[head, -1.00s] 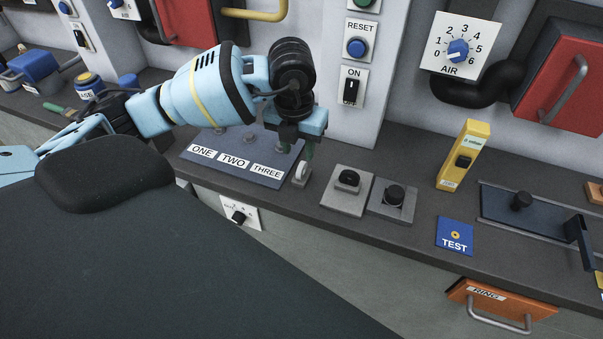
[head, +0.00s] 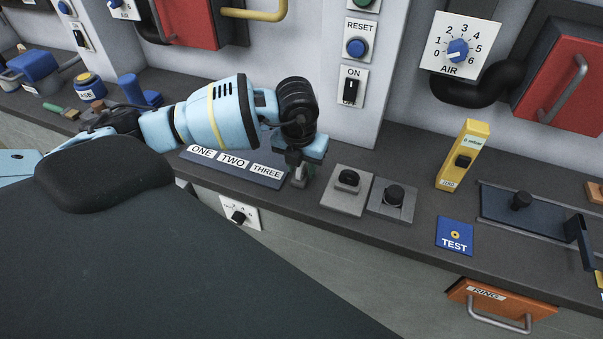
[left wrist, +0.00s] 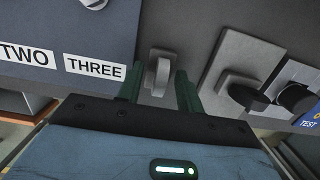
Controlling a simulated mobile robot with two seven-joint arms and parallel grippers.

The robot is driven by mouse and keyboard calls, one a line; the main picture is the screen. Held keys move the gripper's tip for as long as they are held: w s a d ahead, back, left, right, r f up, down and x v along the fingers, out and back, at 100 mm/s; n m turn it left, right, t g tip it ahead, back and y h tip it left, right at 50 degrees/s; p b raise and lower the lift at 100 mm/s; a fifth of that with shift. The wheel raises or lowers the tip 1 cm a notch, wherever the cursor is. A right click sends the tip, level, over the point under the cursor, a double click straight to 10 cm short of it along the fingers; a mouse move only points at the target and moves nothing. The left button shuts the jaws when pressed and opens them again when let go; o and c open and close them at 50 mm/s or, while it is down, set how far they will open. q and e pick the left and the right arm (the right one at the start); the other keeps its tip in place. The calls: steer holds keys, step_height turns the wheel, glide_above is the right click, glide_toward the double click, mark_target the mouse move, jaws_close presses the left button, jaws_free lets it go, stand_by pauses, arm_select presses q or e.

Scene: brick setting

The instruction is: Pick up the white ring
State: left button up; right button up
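My right gripper is not in view.
The blue board (head: 232,171) labelled ONE, TWO, THREE lies left of the gripper. Grey plates with black knobs (head: 346,190) are close on the right. A yellow device (head: 463,155) stands farther right. The wall with its switches rises behind.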

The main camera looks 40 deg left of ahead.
arm_select(q)
jaws_close()
steer(key=shift+r, duration=0.1)
stand_by(0.3)
steer(key=shift+r, duration=0.5)
step_height(320, 180, up, 2)
steer(key=shift+r, duration=0.1)
steer(key=s+d+r, duration=0.1)
steer(key=s+d, duration=0.2)
steer(key=s, duration=0.4)
steer(key=s+d, duration=0.4)
steer(key=s, duration=0.3)
steer(key=shift+d+r, duration=0.3)
steer(key=shift+r, duration=0.05)
